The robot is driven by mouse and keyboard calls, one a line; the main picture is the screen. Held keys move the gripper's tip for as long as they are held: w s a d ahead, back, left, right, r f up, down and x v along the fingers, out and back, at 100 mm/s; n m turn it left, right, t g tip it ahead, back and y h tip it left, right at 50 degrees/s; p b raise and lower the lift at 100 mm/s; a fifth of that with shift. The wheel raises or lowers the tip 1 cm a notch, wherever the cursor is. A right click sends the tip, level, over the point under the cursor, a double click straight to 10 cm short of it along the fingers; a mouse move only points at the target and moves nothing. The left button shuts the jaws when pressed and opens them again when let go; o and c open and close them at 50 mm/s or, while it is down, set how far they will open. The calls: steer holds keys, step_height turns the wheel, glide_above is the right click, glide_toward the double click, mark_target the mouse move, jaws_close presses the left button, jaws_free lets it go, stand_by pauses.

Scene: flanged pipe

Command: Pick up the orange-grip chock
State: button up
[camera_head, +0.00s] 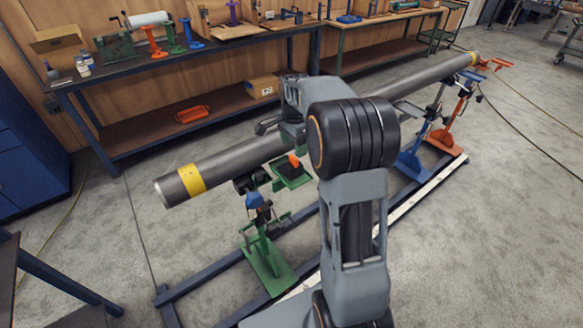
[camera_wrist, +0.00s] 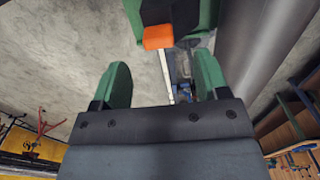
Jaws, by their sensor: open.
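The chock's orange grip (camera_wrist: 158,37) shows near the top centre in the wrist view, with its dark body (camera_wrist: 155,12) behind it, cut by the top edge. It rests on a green tray (camera_wrist: 207,14). In the head view the orange grip (camera_head: 294,160) stands up from the dark body on the small green tray (camera_head: 299,181), beside the pipe. My gripper (camera_wrist: 163,76) is open and empty, its two green-padded fingers spread. The grip lies beyond the fingertips, roughly in line with the gap between them. In the head view my arm hides much of the gripper.
The long grey pipe (camera_head: 240,160) runs past the tray and shows close on the right in the wrist view (camera_wrist: 262,40). A green stand (camera_head: 266,262) is below it; blue (camera_head: 412,163) and orange (camera_head: 452,130) stands are farther right. A workbench (camera_head: 180,70) lies behind.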

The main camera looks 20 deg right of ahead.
mark_target(294, 159)
steer(key=shift+s+f+p, duration=0.1)
steer(key=shift+f+p, duration=0.35)
steer(key=shift+f, duration=2.75)
steer(key=c, duration=1.2)
steer(key=shift+r, duration=0.1)
